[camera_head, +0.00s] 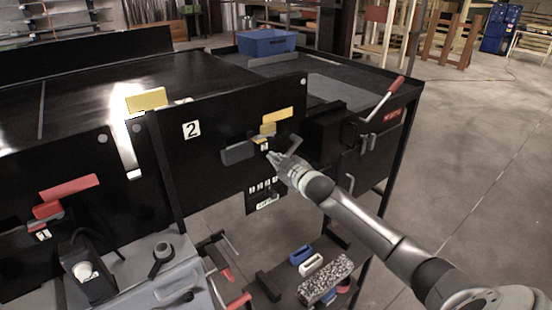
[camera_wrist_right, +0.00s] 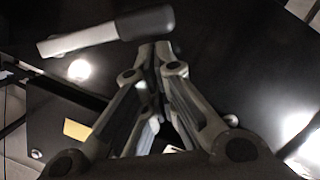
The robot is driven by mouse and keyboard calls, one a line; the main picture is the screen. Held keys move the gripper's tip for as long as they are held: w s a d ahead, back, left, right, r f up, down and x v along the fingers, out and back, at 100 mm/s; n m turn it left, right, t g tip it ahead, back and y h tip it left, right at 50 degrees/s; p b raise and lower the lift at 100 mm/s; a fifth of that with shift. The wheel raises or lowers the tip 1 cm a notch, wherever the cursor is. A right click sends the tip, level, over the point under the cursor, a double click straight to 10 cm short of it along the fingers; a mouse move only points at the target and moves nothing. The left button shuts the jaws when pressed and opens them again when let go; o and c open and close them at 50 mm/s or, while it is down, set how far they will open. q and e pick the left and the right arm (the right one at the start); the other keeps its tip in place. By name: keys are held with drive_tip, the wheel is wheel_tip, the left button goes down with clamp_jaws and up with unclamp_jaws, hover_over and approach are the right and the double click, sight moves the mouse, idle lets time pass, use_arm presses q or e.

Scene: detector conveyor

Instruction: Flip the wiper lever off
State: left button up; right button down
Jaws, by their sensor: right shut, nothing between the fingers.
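A lever with a dark grey grip (camera_head: 238,152) sticks out to the left on the black panel marked 2. It also shows in the wrist view as a black grip on a pale metal arm (camera_wrist_right: 105,33), lying nearly level. Which lever is the wiper lever cannot be read from labels. My right gripper (camera_head: 272,156) is shut and empty, in front of the panel to the right of the dark grip. My left gripper is not in view.
Yellow handles (camera_head: 278,118) sit on the panel just above my right gripper. A red-handled lever (camera_head: 395,85) stands on the right end of the bench. A red handle (camera_head: 68,188) is on the left panel. A blue bin (camera_head: 266,42) rests on top. Open floor lies right.

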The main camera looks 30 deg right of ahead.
drive_tip(key=shift+w, duration=0.3)
drive_tip(key=shift+f, duration=0.2)
drive_tip(key=shift+f+n+b, duration=0.2)
drive_tip(key=shift+n+b, duration=0.1)
drive_tip(key=shift+b, duration=0.1)
drive_tip(key=shift+d+f, duration=0.1)
drive_tip(key=shift+f, duration=0.1)
drive_tip(key=d+f+n+t+h+b, duration=0.2)
drive_tip(key=d+f+n+b, duration=0.4)
drive_tip(key=n+b, duration=0.3)
drive_tip(key=f+b, duration=0.1)
drive_tip(key=b, duration=0.2)
drive_tip(key=shift+w+d+b, duration=0.15)
drive_tip(key=shift+w+b, duration=0.1)
drive_tip(key=shift+b, duration=0.1)
idle(0.5)
